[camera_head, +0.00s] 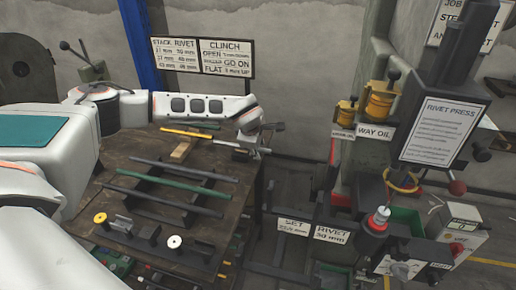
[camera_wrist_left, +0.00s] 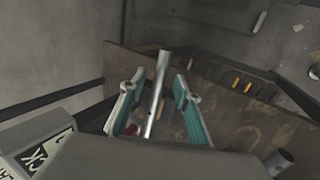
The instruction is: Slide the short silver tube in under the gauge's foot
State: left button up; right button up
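The short silver tube (camera_head: 229,144) lies near the far right corner of the workbench in the head view. My left gripper (camera_head: 262,139) is at that corner, just over the tube's right part. In the left wrist view the tube (camera_wrist_left: 157,92) runs lengthwise between the two teal fingers of my left gripper (camera_wrist_left: 161,80). The fingers stand apart, with a gap visible on each side of the tube. I cannot surely identify the gauge or its foot. My right gripper is not in view.
The bench (camera_head: 123,150) carries a yellow rod (camera_head: 185,132) by a wooden block (camera_head: 181,152), dark rods and a green rod (camera_head: 165,182) across supports. The rivet press (camera_head: 440,130) stands to the right, across a floor gap. A two-part sign (camera_head: 202,56) rises behind the bench.

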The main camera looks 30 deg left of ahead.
pick_arm(q)
jog(key=v, duration=1.2)
jog(key=shift+f, duration=0.1)
